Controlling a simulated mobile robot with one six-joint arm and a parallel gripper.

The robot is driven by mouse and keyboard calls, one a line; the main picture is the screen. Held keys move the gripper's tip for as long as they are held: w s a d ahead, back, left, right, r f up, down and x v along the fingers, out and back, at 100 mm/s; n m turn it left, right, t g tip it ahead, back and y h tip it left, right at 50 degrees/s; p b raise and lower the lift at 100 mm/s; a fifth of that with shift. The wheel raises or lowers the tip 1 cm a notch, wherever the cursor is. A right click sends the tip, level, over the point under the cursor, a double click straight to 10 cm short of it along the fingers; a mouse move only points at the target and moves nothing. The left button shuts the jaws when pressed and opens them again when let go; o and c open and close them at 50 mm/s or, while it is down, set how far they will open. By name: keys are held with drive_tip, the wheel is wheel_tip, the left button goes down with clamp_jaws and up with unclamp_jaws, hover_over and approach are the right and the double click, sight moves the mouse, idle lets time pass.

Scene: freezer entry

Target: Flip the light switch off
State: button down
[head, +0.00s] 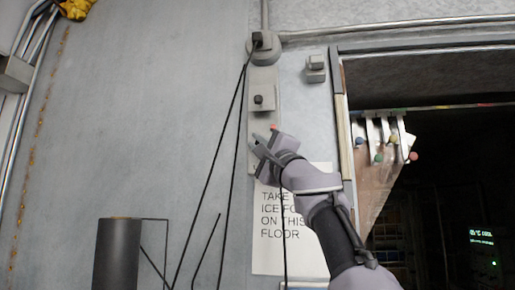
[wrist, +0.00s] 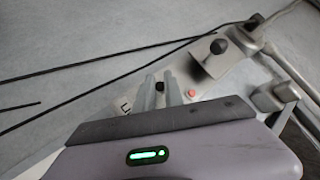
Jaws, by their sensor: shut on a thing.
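A tall grey switch plate (head: 262,85) is on the wall left of the doorway. My gripper (head: 262,142) is at the plate's lower part, below that knob. In the wrist view my gripper's two grey fingers (wrist: 160,92) are closed around a small dark knob (wrist: 160,86), apparently a lower switch on the plate. A small red spot (wrist: 192,94) shows just right of the fingers. My gripper hides the lower switch in the head view.
A white sign (head: 280,240) hangs below the plate, partly behind my arm. A small grey box (head: 315,68) is right of the plate. Black cords (head: 220,150) hang on the left. A dark doorway (head: 440,190) with strips opens on the right. A dark cylinder (head: 117,252) stands lower left.

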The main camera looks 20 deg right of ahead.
drive_tip(key=c, duration=1.7)
unclamp_jaws()
drive_tip(key=shift+o, duration=1.3)
drive_tip(key=shift+w+d, duration=0.1)
drive_tip(key=shift+w, duration=0.15)
drive_tip(key=shift+s, duration=0.15)
drive_tip(key=b+v, duration=1.2)
drive_tip(key=v, duration=0.5)
drive_tip(key=shift+s, duration=0.15)
drive_tip(key=shift+f, duration=0.15)
